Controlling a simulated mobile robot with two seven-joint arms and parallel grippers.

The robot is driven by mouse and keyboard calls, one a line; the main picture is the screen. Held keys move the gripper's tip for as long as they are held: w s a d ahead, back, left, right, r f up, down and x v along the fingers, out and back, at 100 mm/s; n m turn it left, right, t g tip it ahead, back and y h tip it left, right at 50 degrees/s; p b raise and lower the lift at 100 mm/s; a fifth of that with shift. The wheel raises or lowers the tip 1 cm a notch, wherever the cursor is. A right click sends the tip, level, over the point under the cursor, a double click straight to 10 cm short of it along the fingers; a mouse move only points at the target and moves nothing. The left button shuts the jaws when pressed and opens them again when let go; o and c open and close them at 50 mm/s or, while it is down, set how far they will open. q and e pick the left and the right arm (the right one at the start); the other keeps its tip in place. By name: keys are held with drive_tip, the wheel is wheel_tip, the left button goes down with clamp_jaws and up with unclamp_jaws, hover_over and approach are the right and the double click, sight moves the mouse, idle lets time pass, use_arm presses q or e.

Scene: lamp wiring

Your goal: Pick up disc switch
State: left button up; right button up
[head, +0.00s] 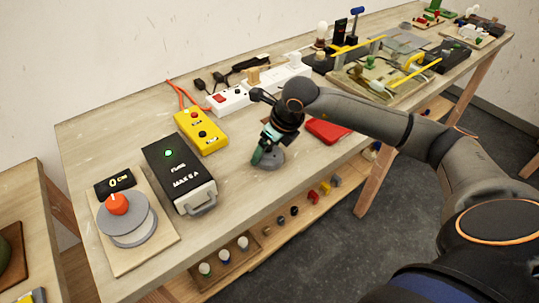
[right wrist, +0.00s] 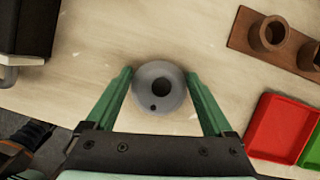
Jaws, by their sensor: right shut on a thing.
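The grey round piece that I take for the disc switch (right wrist: 160,87) has a dark centre hole and a small dark dot near its edge. In the head view it (head: 270,159) sits at the table's front part, right of the black box. My right gripper (right wrist: 158,100) is around it, with one green finger against each side. In the head view the right gripper (head: 264,154) points down at it and partly hides it. I cannot tell whether it is clear of the tabletop. My left gripper is not in view.
The black box (head: 178,172) with a handle and a green light stands to the left. A yellow box (head: 201,130) is behind it. A red tray (head: 327,131) lies to the right; a brown holder (right wrist: 268,38) is also near. A shelf (head: 283,222) with small parts runs below.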

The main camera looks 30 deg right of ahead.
drive_tip(key=c, duration=0.5)
